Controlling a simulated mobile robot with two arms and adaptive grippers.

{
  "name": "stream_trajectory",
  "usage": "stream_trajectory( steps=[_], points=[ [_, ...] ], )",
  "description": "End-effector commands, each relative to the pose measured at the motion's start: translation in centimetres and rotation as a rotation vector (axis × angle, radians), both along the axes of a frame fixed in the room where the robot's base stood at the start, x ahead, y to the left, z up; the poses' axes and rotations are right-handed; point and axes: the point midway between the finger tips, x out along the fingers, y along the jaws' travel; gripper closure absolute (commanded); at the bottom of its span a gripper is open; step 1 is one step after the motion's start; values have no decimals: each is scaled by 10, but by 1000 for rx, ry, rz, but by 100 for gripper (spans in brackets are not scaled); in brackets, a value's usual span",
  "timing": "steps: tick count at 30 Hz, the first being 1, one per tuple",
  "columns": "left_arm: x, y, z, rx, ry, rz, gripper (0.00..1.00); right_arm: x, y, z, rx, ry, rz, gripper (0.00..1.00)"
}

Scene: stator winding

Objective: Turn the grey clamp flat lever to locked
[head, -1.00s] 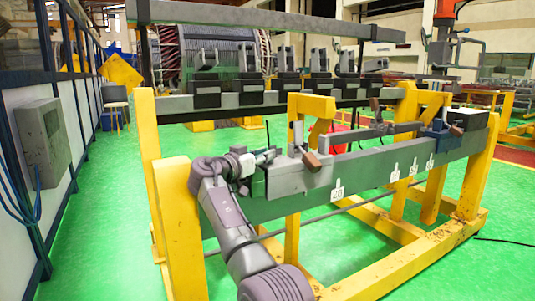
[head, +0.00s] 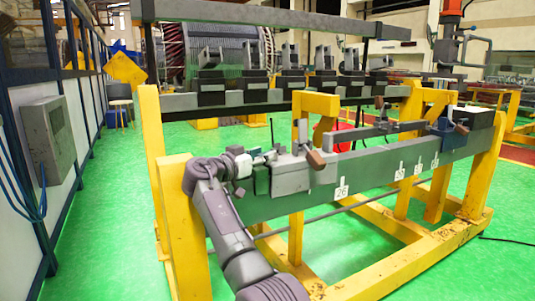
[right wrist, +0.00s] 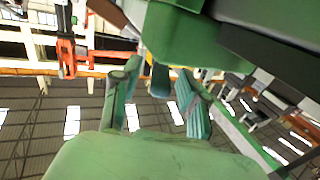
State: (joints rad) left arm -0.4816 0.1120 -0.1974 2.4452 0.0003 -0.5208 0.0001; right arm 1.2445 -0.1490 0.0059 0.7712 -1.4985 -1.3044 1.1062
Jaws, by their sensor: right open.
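The grey clamp (head: 290,174) sits on the left part of the long green-grey beam. A brown-tipped lever (head: 316,160) slants down at its right side, and a grey upright piece stands behind it. I cannot tell for sure which part is the flat lever. My right gripper (head: 252,163) is just left of the clamp, reaching toward it. In the right wrist view its two green fingers (right wrist: 158,70) are apart with nothing clearly held between them. A green block fills the top of that view, close beyond the fingertips. Whether they touch it I cannot tell. My left gripper is not in view.
The beam rests on a yellow frame (head: 467,197). A blue clamp (head: 440,138) stands farther right on the beam. A rear rack (head: 213,101) carries several upright fixtures. A grey cabinet (head: 46,140) is at the left, with open green floor before it.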

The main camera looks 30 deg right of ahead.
Motion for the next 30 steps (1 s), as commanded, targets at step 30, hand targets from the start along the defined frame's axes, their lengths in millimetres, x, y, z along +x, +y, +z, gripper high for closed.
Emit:
stream_trajectory(
  steps=[30],
  points=[
    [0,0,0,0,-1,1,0,-36,85,0,0,1,1,85]
  ],
)
